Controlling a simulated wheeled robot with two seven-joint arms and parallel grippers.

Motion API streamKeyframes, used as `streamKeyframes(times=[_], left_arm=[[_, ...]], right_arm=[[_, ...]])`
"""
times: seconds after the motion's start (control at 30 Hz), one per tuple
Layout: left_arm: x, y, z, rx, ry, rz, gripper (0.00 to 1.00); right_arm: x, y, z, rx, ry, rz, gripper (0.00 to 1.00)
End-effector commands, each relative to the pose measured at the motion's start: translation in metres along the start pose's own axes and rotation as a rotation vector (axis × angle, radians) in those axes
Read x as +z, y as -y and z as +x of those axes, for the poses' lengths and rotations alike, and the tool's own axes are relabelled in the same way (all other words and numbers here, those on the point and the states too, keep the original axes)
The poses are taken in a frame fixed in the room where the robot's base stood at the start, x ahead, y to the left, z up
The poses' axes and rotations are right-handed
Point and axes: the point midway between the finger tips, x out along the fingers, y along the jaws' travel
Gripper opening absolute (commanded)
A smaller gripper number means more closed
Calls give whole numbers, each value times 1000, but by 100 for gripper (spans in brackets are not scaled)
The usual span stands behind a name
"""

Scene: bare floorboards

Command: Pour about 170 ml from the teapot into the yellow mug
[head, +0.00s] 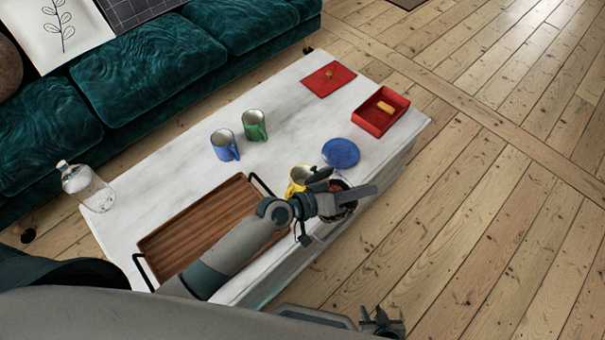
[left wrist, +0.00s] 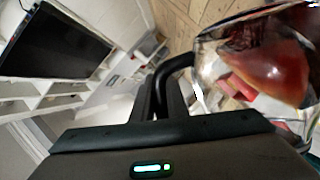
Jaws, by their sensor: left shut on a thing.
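The yellow mug (head: 297,181) stands on the white table, partly hidden behind my left gripper. The teapot (head: 345,209) is clear glass with red-brown liquid in it, right beside the mug and largely covered by my gripper in the head view. My left gripper (head: 322,190) is shut on the teapot. In the left wrist view, its fingers (left wrist: 158,103) close on the black handle (left wrist: 176,66), and the glass body (left wrist: 262,62) fills the upper right. I cannot see the spout clearly or any stream. My right gripper (head: 381,322) is low at the bottom edge, away from the table.
A blue plate (head: 341,153) lies just beyond the mug. A blue mug (head: 223,146) and a green mug (head: 254,126) stand farther back. A wooden tray (head: 195,222), glass jar (head: 87,187), red box (head: 379,112) and red sheet (head: 328,79) are also on the table (head: 300,115).

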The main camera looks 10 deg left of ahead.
Motion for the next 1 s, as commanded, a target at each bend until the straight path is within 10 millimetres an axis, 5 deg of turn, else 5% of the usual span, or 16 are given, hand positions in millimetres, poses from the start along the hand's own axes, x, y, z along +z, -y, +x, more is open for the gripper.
streamKeyframes(times=[1.0], left_arm=[[-30,-10,-11,66,-4,-149,0]], right_arm=[[-1,-1,1,1,3,0,31]])
